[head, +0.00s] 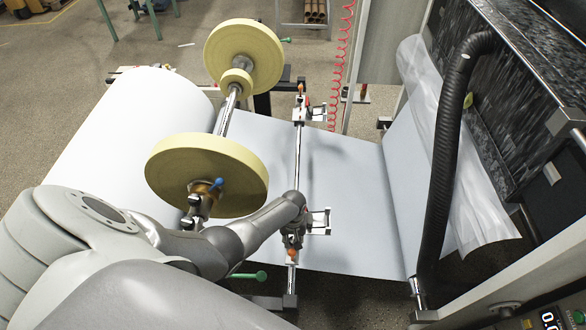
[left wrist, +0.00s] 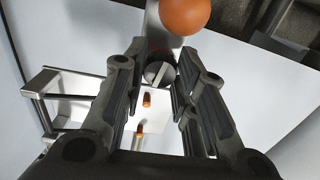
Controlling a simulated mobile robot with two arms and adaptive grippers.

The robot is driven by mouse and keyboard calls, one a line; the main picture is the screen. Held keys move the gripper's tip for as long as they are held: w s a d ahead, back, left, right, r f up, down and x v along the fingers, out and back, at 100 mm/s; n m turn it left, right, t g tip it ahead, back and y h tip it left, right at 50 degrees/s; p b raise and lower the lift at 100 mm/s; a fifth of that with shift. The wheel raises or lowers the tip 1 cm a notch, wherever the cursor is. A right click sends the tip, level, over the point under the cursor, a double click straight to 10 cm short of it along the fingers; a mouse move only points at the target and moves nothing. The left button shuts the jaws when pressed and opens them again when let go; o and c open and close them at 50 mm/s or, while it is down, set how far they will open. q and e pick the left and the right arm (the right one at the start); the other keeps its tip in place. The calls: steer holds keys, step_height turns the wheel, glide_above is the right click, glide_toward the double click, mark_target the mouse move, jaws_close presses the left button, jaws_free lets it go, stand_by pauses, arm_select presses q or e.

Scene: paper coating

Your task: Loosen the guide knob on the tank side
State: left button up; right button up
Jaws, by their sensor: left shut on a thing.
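My left gripper (head: 292,232) is at the near edge guide on the metal rod that crosses the white paper web (head: 345,190). In the left wrist view its two dark fingers stand on either side of a round metal guide knob (left wrist: 160,73) with a slot-like bar across it, and they are shut on it. An orange ball (left wrist: 185,15) sits just beyond the fingertips; in the head view it shows as an orange knob (head: 292,253) below the gripper. The far edge guide (head: 302,108) on the same rod has a similar orange knob (head: 300,88). My right gripper is out of view.
Two yellow discs (head: 243,58) sit on a shaft left of the rod, close to my left arm. A large white paper roll (head: 130,135) is behind them. A black hose (head: 446,160) hangs at the right. A green-ended lever (head: 250,275) sticks out below the arm.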

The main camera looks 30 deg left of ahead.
mark_target(293, 239)
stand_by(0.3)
arm_select(q)
steer(key=o, duration=0.8)
steer(key=shift+c, duration=0.2)
steer(key=shift+r, duration=0.1)
step_height(293, 239, up, 12)
stand_by(0.7)
